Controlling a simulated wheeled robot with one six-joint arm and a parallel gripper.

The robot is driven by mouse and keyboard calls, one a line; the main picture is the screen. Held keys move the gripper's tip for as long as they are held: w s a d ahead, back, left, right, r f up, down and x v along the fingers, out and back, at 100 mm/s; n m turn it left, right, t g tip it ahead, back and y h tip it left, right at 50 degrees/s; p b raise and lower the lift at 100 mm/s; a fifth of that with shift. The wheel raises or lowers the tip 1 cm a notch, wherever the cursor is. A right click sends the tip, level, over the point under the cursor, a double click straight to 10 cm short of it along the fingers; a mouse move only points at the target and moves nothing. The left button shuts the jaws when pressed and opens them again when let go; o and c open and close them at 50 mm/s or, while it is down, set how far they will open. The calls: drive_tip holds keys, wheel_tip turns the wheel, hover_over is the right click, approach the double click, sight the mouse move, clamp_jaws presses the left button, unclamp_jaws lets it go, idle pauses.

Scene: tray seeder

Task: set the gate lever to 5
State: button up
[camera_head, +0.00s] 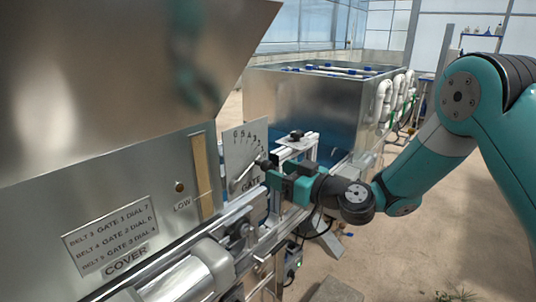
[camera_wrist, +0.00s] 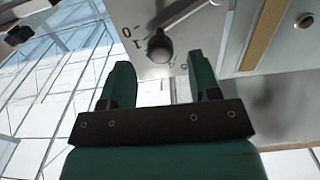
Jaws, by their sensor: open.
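The gate dial plate (camera_head: 240,150) is a pale upright panel with an arc of numbers and the word GATE near its bottom. The gate lever (camera_head: 243,178) is a thin silver bar slanting up and right to a dark round knob (camera_head: 263,161). My gripper (camera_head: 270,173) is at the plate's right side, close to the knob. In the wrist view, my gripper (camera_wrist: 160,64) is open, with the knob (camera_wrist: 158,47) just beyond the gap between its fingertips. The digits 0 and 1 show left of the knob there; others are partly hidden. I cannot read the setting surely.
A label (camera_head: 110,235) lists belts, gates and dial numbers, with "GATE 3 DIAL 4" on its lowest line. A brown strip (camera_head: 202,175) marked LOW stands left of the dial. Metal rails and a roller (camera_head: 190,275) lie below. Open floor is at the right.

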drive_tip(key=shift+p+x, duration=0.8)
drive_tip(key=shift+x, duration=1.5)
drive_tip(key=shift+c, duration=0.2)
clamp_jaws()
